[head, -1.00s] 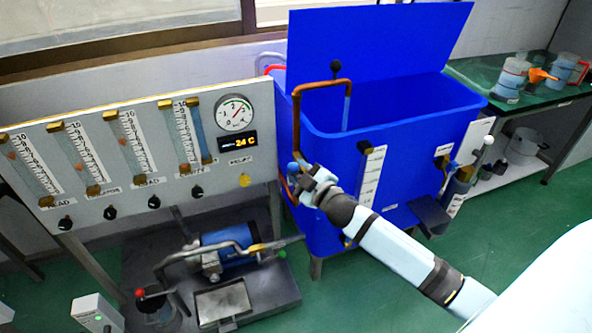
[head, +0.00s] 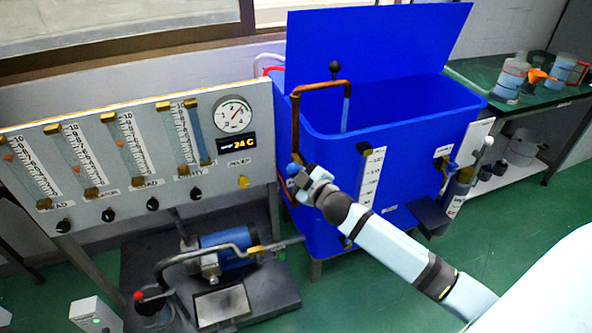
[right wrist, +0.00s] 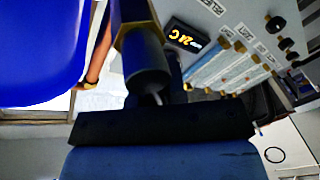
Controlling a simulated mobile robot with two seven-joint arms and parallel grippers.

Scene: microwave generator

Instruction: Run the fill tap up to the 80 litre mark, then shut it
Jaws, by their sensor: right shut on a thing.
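The blue tank (head: 420,132) stands open, its lid raised. A copper fill pipe (head: 296,118) climbs its left side and bends over the rim. A pale blue stream (head: 346,113) hangs below its spout. The blue tap handle (head: 292,169) is low on the pipe. My right gripper (head: 297,179) is shut on the tap handle; its fingers are mostly hidden by my wrist. The white level scale (head: 369,180) is on the tank front; its marks are too small to read surely, and I cannot tell the level. My left gripper is not in view.
A gauge panel (head: 130,150) with tubes and knobs stands left of the tank. A pump (head: 222,255) on a dark base lies below it. A green bench (head: 470,72) with jugs is at the right. Green floor is clear in front of the tank.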

